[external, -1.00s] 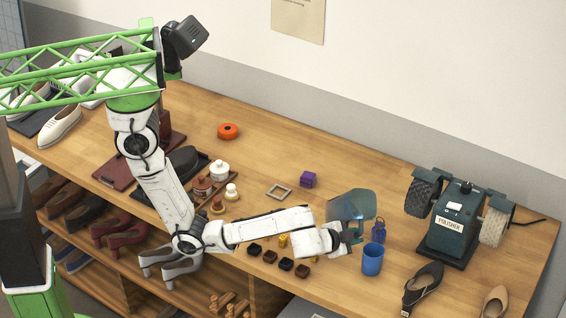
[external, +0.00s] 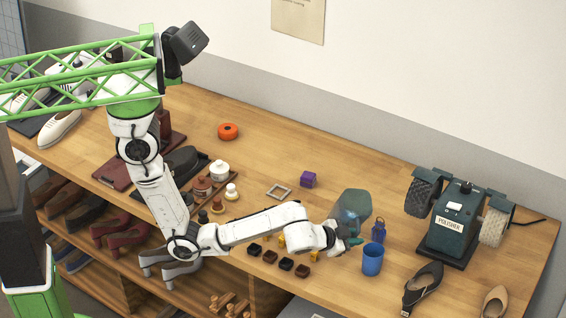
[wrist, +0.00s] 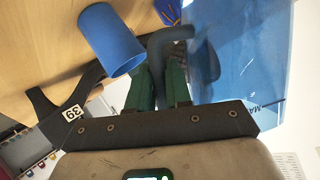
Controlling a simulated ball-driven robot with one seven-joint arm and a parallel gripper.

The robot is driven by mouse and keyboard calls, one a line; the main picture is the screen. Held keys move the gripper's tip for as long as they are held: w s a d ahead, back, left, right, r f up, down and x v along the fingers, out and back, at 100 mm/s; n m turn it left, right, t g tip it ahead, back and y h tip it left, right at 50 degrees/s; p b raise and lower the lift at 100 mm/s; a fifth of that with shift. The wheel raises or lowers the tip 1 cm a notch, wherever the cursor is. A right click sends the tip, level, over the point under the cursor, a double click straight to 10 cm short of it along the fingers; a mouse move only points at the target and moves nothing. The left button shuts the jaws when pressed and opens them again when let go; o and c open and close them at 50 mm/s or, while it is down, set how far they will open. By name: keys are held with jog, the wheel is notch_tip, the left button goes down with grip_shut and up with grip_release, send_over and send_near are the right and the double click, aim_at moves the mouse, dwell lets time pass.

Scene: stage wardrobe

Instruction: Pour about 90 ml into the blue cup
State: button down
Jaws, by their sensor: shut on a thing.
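The blue cup (external: 372,260) stands upright on the workbench; it also shows in the wrist view (wrist: 108,38). My gripper (external: 347,242) is shut on the handle (wrist: 165,45) of a see-through bluish jug (external: 352,207), which it holds above the bench, up and to the left of the cup in the external view. In the wrist view, the green fingers of my gripper (wrist: 163,82) close on the handle, and the jug's clear wall (wrist: 245,55) fills the right side. The jug leans only a little. I cannot tell its liquid level or what is inside the cup.
A small blue bottle (external: 378,230) stands just behind the cup. A polisher (external: 448,225) and a black shoe (external: 423,288) are to the right.

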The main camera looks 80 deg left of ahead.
jog(key=shift+a+r+n+h, duration=0.2)
jog(key=shift+r+n+h, duration=0.2)
jog(key=shift+r, duration=0.15)
jog(key=shift+s+a+f+n+t+b, duration=0.1)
jog(key=shift+f+n+t+b, duration=0.3)
jog(key=shift+b, duration=0.4)
jog(key=shift+a+f+n+t+h+b, duration=0.15)
jog(key=shift+f+n+t+h+b, duration=0.3)
jog(key=shift+b, duration=0.3)
jog(key=shift+s+a+r+n+h+b, duration=0.1)
jog(key=shift+n+h+b, duration=0.15)
jog(key=shift+h+b, duration=0.25)
dwell(0.8)
